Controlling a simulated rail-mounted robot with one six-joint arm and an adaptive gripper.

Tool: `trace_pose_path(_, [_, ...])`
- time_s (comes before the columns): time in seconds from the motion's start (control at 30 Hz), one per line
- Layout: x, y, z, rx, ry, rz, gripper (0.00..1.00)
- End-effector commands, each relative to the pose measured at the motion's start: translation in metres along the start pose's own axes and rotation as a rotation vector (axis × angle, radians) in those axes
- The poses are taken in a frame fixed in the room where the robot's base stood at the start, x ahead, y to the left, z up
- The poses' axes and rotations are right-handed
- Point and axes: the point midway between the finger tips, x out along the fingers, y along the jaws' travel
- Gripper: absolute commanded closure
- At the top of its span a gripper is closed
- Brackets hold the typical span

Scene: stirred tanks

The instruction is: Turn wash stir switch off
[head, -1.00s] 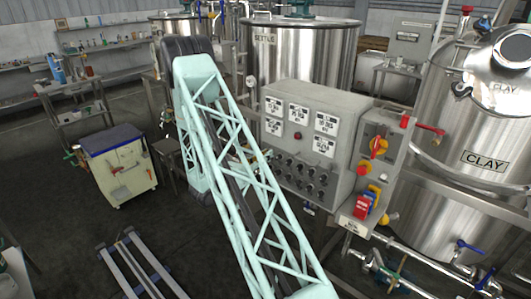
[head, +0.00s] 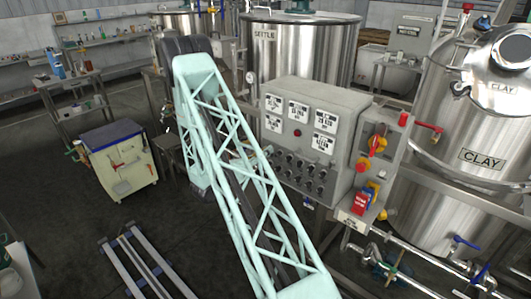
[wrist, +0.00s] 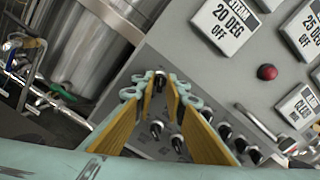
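The grey control box (head: 345,110) stands right of centre in the head view. Rows of small dark switches (head: 305,173) sit on its lower front. I cannot read which one is the wash stir switch. In the wrist view the box face (wrist: 185,45) is tilted and close. My gripper (wrist: 164,78) has its two yellow-padded fingers apart, pointing at the switches. One black switch (wrist: 159,83) shows between the fingertips; contact cannot be told. More switches (wrist: 155,130) show beyond and between the fingers, and others (wrist: 224,130) to the right. My arm hides the gripper in the head view.
Display plates (wrist: 224,26) and a red button (wrist: 267,72) are above the switches. A side panel with a red-yellow rotary handle (head: 373,145) adjoins the box. The steel clay tank (head: 450,195) and pipes are at right. A cart (head: 120,170) stands left.

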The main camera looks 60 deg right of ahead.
Motion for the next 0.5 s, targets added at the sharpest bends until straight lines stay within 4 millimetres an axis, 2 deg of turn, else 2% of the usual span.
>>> trace_pose_path(0.1, [0.0, 0.0, 0.0, 0.0, 0.0, 0.0, 0.81])
trace_pose_path(0.5, [-0.0021, 0.0, 0.0, 0.0, 0.0, 0.0, 0.81])
